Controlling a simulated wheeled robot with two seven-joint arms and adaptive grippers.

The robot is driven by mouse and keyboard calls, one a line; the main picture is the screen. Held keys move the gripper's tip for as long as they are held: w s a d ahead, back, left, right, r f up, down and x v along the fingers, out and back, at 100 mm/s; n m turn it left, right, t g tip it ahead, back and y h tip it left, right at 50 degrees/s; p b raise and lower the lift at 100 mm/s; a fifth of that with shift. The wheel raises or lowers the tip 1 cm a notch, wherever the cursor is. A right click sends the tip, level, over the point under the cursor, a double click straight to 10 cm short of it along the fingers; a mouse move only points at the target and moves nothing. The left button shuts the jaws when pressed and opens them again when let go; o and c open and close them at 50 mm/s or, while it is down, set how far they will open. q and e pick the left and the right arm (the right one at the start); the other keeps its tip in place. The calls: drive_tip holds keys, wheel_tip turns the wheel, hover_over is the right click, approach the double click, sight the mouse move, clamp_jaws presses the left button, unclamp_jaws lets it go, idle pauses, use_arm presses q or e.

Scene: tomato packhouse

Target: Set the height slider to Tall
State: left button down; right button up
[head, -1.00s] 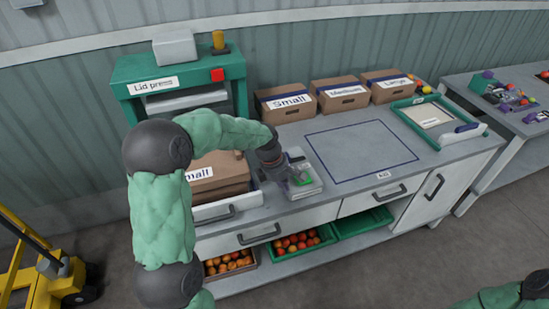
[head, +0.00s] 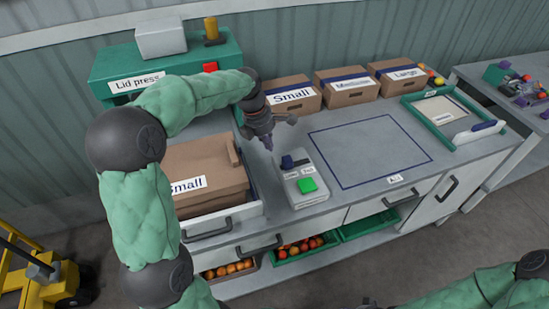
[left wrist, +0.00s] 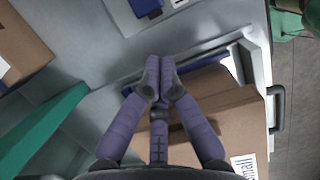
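The height slider unit (head: 304,188) is a light grey box on the bench, with a green button on its front part. Its dark blue slider knob (head: 288,162) stands at the left side of the slot, behind the left of two small labels; the label words are too small to read surely. The knob also shows at the top of the left wrist view (left wrist: 145,7). My left gripper (head: 268,145) is behind and left of the unit, apart from it, pointing down. Its purple fingers (left wrist: 159,72) are together and empty. A dark end of my right arm (head: 369,304) is cut off by the bottom edge.
A cardboard box (head: 208,170) marked Small sits in an open drawer left of the unit. The green lid press (head: 112,72) stands behind it. Several labelled boxes (head: 347,89) line the wall. The outlined bench area (head: 370,150) at right is clear.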

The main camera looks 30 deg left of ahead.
sight(287, 162)
use_arm(q)
drive_tip(key=b+x, duration=0.4)
drive_tip(key=x, duration=0.6)
drive_tip(key=w+d+p, duration=0.4)
drive_tip(key=shift+w+r, duration=0.15)
drive_tip(key=shift+w, duration=0.1)
drive_tip(key=shift+w+d, duration=0.15)
drive_tip(key=shift+w, duration=0.1)
